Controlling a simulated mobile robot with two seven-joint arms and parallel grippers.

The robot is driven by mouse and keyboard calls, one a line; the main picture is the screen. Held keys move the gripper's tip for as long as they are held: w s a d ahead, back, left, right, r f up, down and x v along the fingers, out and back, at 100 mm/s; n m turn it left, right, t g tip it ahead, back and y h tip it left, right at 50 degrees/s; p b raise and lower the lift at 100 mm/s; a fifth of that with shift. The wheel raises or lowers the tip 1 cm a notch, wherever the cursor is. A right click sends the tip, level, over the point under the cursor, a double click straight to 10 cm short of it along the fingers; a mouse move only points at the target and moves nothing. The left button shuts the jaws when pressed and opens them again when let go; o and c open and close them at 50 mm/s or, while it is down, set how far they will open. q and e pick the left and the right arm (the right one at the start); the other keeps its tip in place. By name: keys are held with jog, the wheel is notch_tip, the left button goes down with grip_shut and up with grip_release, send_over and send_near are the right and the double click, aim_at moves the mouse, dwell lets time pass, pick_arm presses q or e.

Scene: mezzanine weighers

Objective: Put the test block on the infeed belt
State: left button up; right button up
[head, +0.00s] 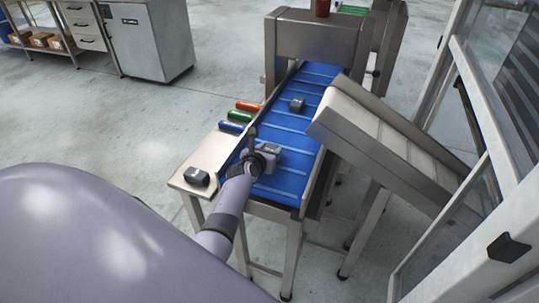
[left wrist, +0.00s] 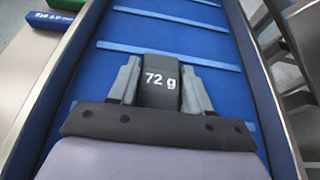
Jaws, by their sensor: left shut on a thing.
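My left gripper (head: 264,160) is over the near part of the blue infeed belt (head: 286,184). In the left wrist view its two grey fingers are shut on a dark block marked "72 g" (left wrist: 159,84), which I take as the test block. The belt (left wrist: 155,28) lies beneath it. I cannot tell whether the block touches the belt. In the head view the hand and wrist mostly hide it. My right gripper is not in view.
Another dark block (head: 297,104) sits farther up the belt. A steel side shelf (head: 186,184) holds orange (head: 248,107), green (head: 240,116) and blue (head: 231,127) bars and a dark labelled item (head: 196,176). A sloped steel conveyor (head: 375,130) stands right of the belt.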

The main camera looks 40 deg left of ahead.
pick_arm(q)
jog(key=shift+f, duration=0.1)
jog(key=shift+f, duration=0.15)
jog(key=o, duration=1.1)
